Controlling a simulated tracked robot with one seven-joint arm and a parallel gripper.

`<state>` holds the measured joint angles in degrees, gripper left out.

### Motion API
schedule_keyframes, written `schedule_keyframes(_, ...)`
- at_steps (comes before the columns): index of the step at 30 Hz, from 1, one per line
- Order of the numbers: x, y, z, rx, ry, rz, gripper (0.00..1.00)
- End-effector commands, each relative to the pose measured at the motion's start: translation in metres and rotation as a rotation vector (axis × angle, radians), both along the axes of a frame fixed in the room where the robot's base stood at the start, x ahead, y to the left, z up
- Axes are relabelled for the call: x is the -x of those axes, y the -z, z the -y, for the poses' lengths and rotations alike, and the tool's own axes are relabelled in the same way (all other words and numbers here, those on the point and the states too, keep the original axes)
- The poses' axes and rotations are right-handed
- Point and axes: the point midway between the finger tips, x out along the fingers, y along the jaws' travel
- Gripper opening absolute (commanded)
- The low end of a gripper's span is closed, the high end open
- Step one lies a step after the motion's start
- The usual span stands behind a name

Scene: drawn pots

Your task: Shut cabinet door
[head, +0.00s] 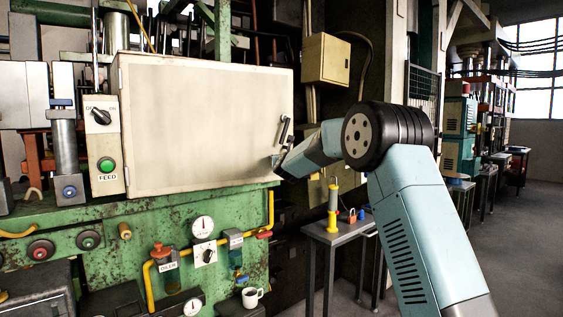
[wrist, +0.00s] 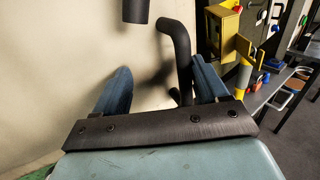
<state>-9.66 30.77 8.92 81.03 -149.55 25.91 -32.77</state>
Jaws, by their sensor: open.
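The cream cabinet door (head: 205,125) fills the front of a box on the green machine in the head view. I cannot tell whether it is flush with its frame. Its dark handle (head: 284,129) is near the right edge. My gripper (head: 279,163) is at the door's lower right, just below the handle. In the wrist view my gripper (wrist: 162,85) is open, with its blue fingers towards the pale door (wrist: 75,65). A bent dark bar (wrist: 180,45), apparently the handle, runs down between the fingers, close to the right one. Contact cannot be told.
A switch panel with a green button (head: 107,164) stands left of the door. Gauges, yellow pipe and a white mug (head: 251,297) are on the machine below. A small table (head: 340,235) with a yellow post is at right. Open floor (head: 525,230) lies far right.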

Motion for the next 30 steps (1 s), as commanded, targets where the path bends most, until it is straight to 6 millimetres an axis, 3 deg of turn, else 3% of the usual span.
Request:
schedule_keyframes(1, 0.011, -0.001, -0.018, -0.003, -0.026, -0.004, 0.50)
schedule_keyframes(9, 0.028, 0.000, -0.017, -0.002, -0.027, -0.004, 0.57)
schedule_keyframes(17, 0.029, 0.000, -0.017, -0.002, -0.028, -0.005, 0.58)
schedule_keyframes(20, 0.028, -0.001, -0.006, 0.001, -0.014, -0.003, 0.58)
schedule_keyframes(30, 0.041, -0.001, 0.006, 0.000, -0.012, -0.002, 0.43)
